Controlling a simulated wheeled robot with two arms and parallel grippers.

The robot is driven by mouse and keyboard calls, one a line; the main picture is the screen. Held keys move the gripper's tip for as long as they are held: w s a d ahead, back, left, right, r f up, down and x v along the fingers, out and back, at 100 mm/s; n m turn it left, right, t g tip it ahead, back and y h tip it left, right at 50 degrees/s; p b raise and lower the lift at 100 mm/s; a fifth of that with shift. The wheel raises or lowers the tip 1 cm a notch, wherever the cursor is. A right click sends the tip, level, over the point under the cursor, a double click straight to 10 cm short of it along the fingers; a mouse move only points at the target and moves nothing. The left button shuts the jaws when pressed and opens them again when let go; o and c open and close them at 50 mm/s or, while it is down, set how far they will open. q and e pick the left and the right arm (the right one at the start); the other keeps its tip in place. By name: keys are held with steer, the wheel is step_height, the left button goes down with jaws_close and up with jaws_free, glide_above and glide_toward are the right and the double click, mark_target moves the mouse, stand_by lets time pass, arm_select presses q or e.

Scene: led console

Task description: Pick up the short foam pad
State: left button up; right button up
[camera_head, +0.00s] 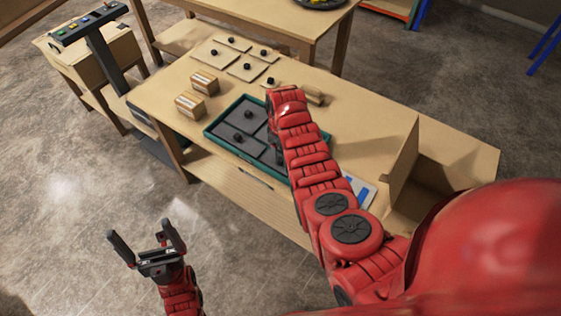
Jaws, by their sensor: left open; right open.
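Several dark grey foam pads with black knobs lie in a green-rimmed tray (211,134) on the wooden table. One pad (250,108) is at the back left, one (226,132) at the front left, and another lies at the front, partly behind my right arm. I cannot tell which is the short one. My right gripper (273,130) is over the tray, pointing down at its back middle, mostly hidden by my red arm; whether it touches a pad is hidden. My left gripper (140,229) is open and empty, off the table over the floor at the lower left.
Tan knobbed panels (217,55) lie at the table's back. An open cardboard box (402,160) is at the right. A console (85,24) with coloured buttons stands at the upper left.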

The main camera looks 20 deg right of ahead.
mark_target(281, 159)
steer(key=shift+s+f+p, duration=0.15)
steer(key=shift+f+p, duration=0.15)
steer(key=shift+f, duration=0.3)
steer(key=shift+f+b, duration=0.65)
steer(key=shift+f, duration=0.55)
jaws_close()
